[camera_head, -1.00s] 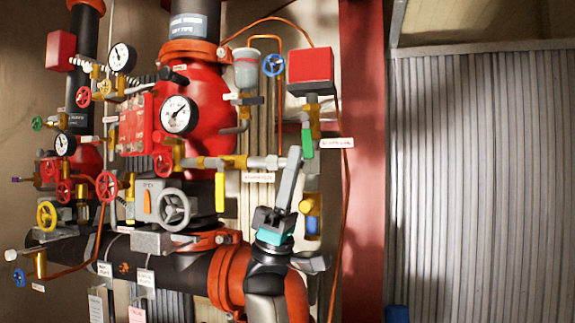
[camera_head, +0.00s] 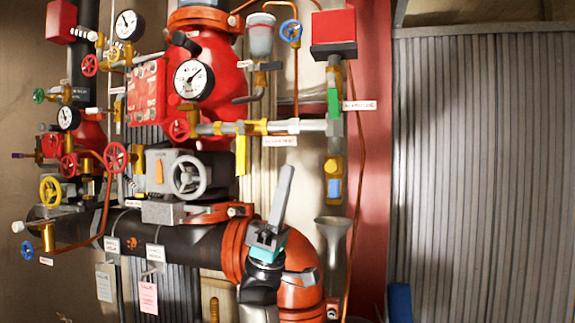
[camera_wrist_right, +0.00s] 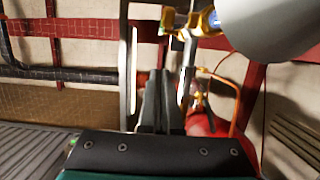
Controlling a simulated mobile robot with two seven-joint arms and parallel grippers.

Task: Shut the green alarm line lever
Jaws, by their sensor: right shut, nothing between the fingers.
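The green lever (camera_head: 333,102) is a short bar on the vertical pipe under the red alarm box (camera_head: 333,30), at the upper middle of the head view. It points downward, roughly in line with the pipe, beside a white label (camera_head: 359,105). My right gripper (camera_head: 287,170) points up in front of the pipes, with its fingers together and empty. In the head view it appears below and left of the green lever, apart from it. Its closed dark fingers also show in the right wrist view (camera_wrist_right: 160,100). I cannot pick out the lever surely there. My left gripper is not in view.
Gauges and handwheels crowd the left. The corrugated wall (camera_head: 480,170) at right is clear.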

